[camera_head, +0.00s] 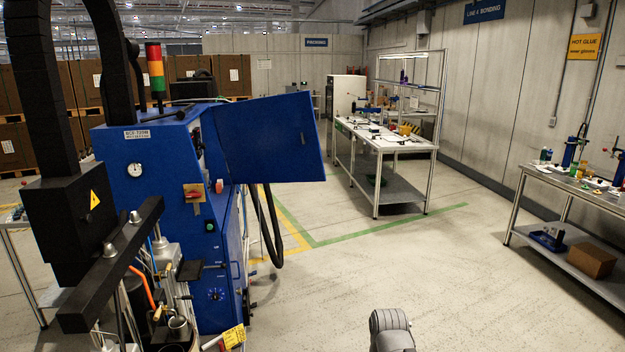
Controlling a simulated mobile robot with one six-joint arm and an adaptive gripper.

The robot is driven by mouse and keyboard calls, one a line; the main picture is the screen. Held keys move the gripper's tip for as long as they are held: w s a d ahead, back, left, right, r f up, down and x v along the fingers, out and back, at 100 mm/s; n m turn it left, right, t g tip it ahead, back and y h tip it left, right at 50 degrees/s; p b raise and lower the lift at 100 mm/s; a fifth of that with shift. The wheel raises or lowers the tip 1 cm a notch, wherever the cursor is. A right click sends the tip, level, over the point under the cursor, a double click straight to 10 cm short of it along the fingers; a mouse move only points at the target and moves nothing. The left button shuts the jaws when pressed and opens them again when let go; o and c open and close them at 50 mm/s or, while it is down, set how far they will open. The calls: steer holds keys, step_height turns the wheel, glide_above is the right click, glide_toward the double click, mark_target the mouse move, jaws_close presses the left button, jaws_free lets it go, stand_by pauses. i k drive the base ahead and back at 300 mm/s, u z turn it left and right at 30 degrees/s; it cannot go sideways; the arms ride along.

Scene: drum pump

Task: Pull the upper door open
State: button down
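The upper door (262,140) is a flat blue panel on the upper right part of the blue machine cabinet (160,195). It stands swung out from the cabinet, its free edge pointing right into the aisle. A small dark latch or handle (303,138) shows near that free edge. My gripper is not in view. Only a grey rounded part of my arm shows at the bottom, well apart from the door. The inside of the cabinet behind the door is mostly hidden.
A black hose (272,235) hangs below the door. A lower blue door (232,260) is on the cabinet. Black drum-pump beams (110,265) stand at the left front. A workbench (385,145) stands behind, another bench (575,185) at right. The floor (460,270) between is clear.

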mark_target(260, 138)
steer(key=z, duration=0.3)
steer(key=i, duration=1.45)
steer(key=u, duration=0.55)
steer(key=i, duration=0.6)
steer(key=u, duration=0.45)
steer(key=k, duration=0.85)
steer(key=u, duration=0.15)
